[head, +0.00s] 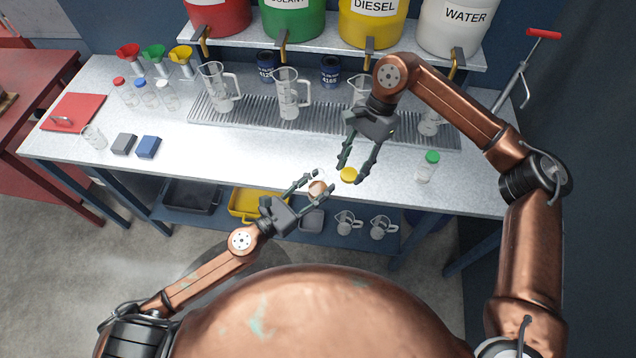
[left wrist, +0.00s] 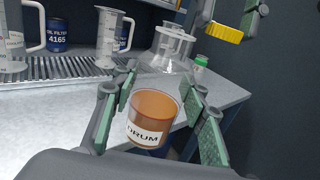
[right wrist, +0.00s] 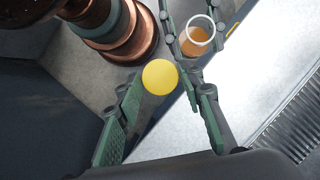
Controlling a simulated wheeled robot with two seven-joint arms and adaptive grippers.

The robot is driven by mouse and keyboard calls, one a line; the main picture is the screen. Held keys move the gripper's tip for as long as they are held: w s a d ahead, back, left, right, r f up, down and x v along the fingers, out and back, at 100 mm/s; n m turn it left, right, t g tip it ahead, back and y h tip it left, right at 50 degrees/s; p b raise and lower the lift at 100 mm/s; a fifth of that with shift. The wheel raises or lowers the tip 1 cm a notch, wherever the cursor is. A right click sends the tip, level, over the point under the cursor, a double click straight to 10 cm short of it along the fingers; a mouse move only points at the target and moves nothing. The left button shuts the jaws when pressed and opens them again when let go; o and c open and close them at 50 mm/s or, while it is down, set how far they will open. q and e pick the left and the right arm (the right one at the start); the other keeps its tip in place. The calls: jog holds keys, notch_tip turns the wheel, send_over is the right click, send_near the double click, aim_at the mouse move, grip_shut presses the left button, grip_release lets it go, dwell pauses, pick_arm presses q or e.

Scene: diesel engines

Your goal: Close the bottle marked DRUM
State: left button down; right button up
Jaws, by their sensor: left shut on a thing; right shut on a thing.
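The bottle marked DRUM (left wrist: 153,108) is an open clear jar with amber liquid, held between the fingers of my left gripper (head: 318,178). It looks about upright, off the front edge of the bench in the head view (head: 317,188). My right gripper (head: 358,170) is shut on a yellow cap (head: 349,175). In the left wrist view the cap (left wrist: 222,33) is above and to the right of the bottle, apart from it. In the right wrist view the cap (right wrist: 160,77) sits between my fingertips, and the open mouth of the bottle (right wrist: 200,27) shows beyond it.
A green-capped bottle (head: 428,167) stands on the bench (head: 240,150) to the right. Clear jugs (head: 288,97) stand on a drain grate behind. Red, blue and white-capped bottles (head: 143,97) stand at the left. A lower shelf holds trays (head: 243,203). The space between bottle and cap is free.

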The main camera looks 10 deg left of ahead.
aim_at(317, 174)
jog(key=a+r+m, duration=0.1)
jog(key=a, duration=0.1)
jog(key=a+r+m, duration=0.1)
jog(key=a+r, duration=0.1)
jog(key=a, duration=0.1)
jog(key=a+r+m, duration=0.1)
jog(key=a+r, duration=0.1)
jog(key=a, duration=0.1)
jog(key=shift+w+r+t+y, duration=0.15)
jog(key=shift+r+t+y, duration=0.1)
jog(key=shift+t+y, duration=0.15)
jog(key=shift+d+f, duration=0.1)
jog(key=shift+f, duration=0.05)
jog(key=shift+f, duration=1.85)
jog(key=shift+r, duration=0.1)
jog(key=shift+f, duration=0.95)
jog(key=shift+f, duration=0.55)
